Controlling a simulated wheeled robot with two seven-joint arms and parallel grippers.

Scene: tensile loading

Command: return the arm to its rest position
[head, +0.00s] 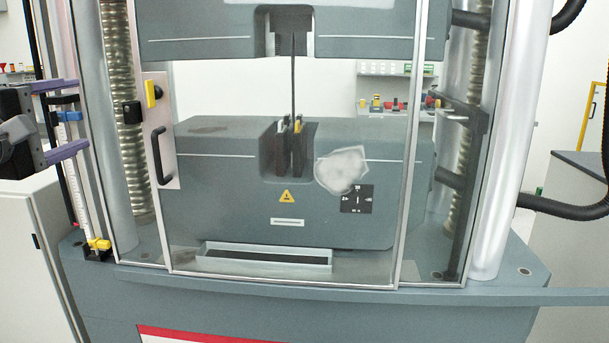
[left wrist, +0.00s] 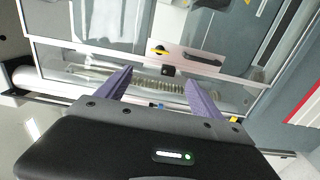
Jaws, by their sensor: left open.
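My left gripper (head: 68,118) is at the left edge of the head view, its two purple fingers apart and nothing between them. It is left of the testing machine's glass door (head: 230,220), apart from the black door handle (head: 160,155). The door looks shut. In the left wrist view the open fingers (left wrist: 160,88) point toward the machine, and the handle (left wrist: 201,58) lies beyond them. Behind the glass, a thin dark specimen (head: 293,75) stands upright between the upper grip (head: 292,20) and the lower grip (head: 290,150). My right gripper is not seen.
Black hoses (head: 570,208) run along the right side. A white cabinet (head: 35,265) stands at left. Shelves with small items (head: 395,90) are behind.

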